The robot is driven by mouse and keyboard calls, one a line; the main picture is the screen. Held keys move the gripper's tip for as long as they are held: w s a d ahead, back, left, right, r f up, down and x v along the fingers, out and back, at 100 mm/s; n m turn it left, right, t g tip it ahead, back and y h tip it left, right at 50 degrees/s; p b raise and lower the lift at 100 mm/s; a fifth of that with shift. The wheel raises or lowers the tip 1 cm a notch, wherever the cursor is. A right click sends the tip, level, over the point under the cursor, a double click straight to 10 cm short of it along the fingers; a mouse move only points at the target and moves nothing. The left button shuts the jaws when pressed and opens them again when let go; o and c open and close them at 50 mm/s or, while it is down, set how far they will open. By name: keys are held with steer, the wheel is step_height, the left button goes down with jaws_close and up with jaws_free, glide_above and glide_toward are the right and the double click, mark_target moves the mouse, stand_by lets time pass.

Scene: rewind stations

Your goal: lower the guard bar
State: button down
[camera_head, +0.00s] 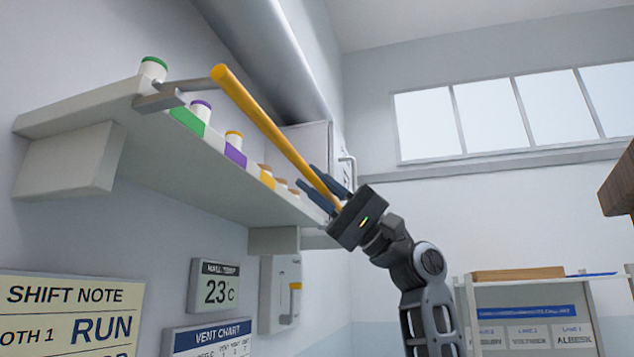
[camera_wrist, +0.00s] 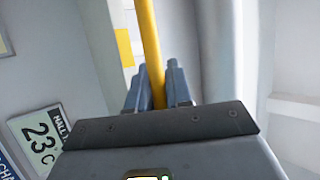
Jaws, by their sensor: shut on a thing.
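The guard bar (camera_head: 265,123) is a long yellow rod in front of a pale wall shelf. A grey arm near the shelf's left end carries its left end, and it slopes down to the right to my gripper. My gripper (camera_head: 326,193) is shut on the bar near its right end. In the wrist view the bar (camera_wrist: 149,45) runs between the two blue-grey fingers of my gripper (camera_wrist: 158,88). The bar's far right end and any mount there are hidden behind my gripper.
A temperature display (camera_head: 214,287) and a switch box (camera_head: 270,300) hang below. A white cabinet (camera_head: 530,315) stands at right. The space right of the shelf is open.

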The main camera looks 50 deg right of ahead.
steer(key=r+m+h+p, duration=0.1)
steer(key=h+p, duration=0.1)
steer(key=r+m+h+p, duration=0.1)
steer(key=m+h+p, duration=0.1)
steer(key=p, duration=0.1)
steer(key=shift+w+g+p, duration=0.15)
steer(key=shift+g+p, duration=0.2)
steer(key=shift+g, duration=0.05)
steer(key=shift+f, duration=0.1)
steer(key=c, duration=1.1)
jaws_free()
steer(key=b+v, duration=0.2)
steer(key=v, duration=0.5)
steer(key=shift+s+d+f, duration=0.15)
steer(key=shift+s+d, duration=0.1)
